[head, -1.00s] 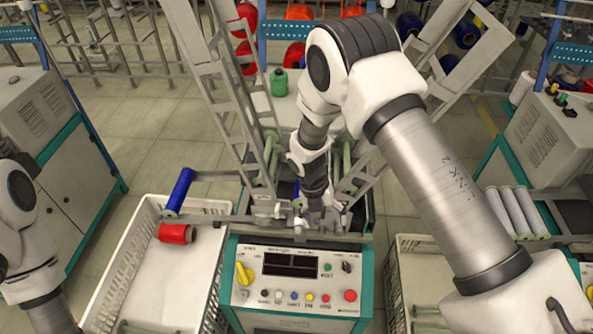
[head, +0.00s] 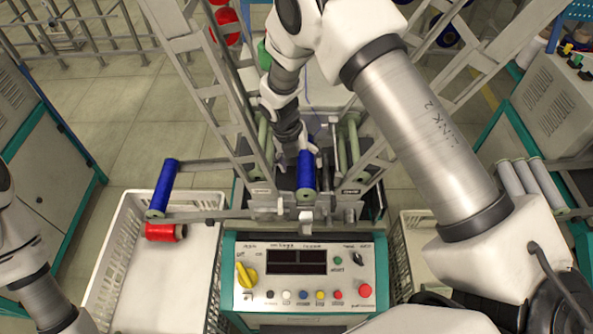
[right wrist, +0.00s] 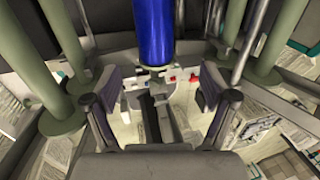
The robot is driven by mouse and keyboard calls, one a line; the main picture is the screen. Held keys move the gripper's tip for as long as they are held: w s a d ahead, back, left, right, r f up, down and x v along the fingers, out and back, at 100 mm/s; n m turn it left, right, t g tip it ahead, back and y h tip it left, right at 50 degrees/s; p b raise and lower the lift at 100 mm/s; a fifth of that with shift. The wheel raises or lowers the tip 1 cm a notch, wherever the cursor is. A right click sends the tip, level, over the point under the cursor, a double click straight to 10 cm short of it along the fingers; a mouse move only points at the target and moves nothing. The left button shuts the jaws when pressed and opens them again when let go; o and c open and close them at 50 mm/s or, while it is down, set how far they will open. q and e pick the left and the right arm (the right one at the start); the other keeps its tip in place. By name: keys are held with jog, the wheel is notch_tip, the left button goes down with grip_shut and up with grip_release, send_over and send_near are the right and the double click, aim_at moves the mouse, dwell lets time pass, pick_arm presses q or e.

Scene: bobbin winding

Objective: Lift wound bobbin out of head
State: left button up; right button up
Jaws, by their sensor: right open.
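A blue wound bobbin (head: 306,172) stands in the winding head, behind the control panel in the head view. In the right wrist view the blue bobbin (right wrist: 172,32) shows at the top centre, beyond the fingers. My right gripper (head: 309,143) is at the upper, far end of this bobbin in the head view. In the right wrist view its two fingers (right wrist: 160,88) are spread apart with no bobbin between them. Whether a finger touches the bobbin I cannot tell. My left arm shows at the left edge, but its gripper is out of view.
A control panel (head: 296,270) with buttons stands in front. A white crate (head: 100,283) at left has a red bobbin (head: 165,232) by its rim; another blue bobbin (head: 163,187) stands on the left bar. Grey frame posts flank the head. Another crate (head: 402,262) is at right.

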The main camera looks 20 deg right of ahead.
aim_at(304, 178)
jog(key=shift+a+b+x, duration=0.2)
jog(key=shift+b+x, duration=0.25)
jog(key=shift+x, duration=0.55)
jog(key=shift+w+f, duration=0.15)
jog(key=shift+f, duration=0.15)
jog(key=shift+w+d+f+p, duration=0.1)
jog(key=shift+w+f+p, duration=0.05)
jog(key=shift+f, duration=0.25)
jog(key=shift+w+d+f+p, duration=0.1)
jog(key=shift+w+f+p, duration=0.05)
jog(key=shift+f, duration=0.3)
jog(key=x, duration=0.3)
jog(key=p+x, duration=0.1)
jog(key=x, duration=0.1)
jog(key=shift+s, duration=0.35)
jog(key=shift+w+d+f, duration=0.1)
jog(key=shift+w+f, duration=0.05)
jog(key=shift+f, duration=0.35)
pick_arm(q)
jog(key=shift+w+f, duration=0.2)
jog(key=shift+w, duration=0.05)
pick_arm(e)
jog(key=shift+r, duration=0.15)
jog(key=c, duration=1.5)
